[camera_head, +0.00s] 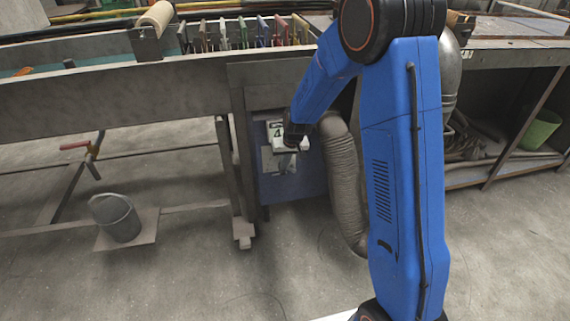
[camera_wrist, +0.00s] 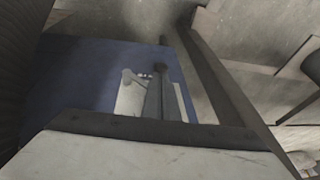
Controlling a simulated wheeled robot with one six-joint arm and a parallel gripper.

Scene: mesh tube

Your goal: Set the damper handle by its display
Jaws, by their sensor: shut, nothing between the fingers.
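The display (camera_head: 276,128) is a small pale box on a blue panel under the bench in the head view. It shows a dark figure that looks like a 4, partly covered by my arm. A pale plate (camera_head: 272,162) sits just below it. In the wrist view a pale plate (camera_wrist: 132,98) lies on the blue panel, with a grey bar that looks like the damper handle (camera_wrist: 158,92) in front of it. My gripper (camera_head: 292,140) is dark, shut and empty, in front of the display's lower right. Its fingertips are hard to make out, and I cannot tell whether it touches the handle.
A ribbed grey hose (camera_head: 341,175) hangs close to the panel's right. A grey bucket (camera_head: 121,218) stands on a board on the floor. The bench edge (camera_head: 120,97) runs above. Open floor lies in front.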

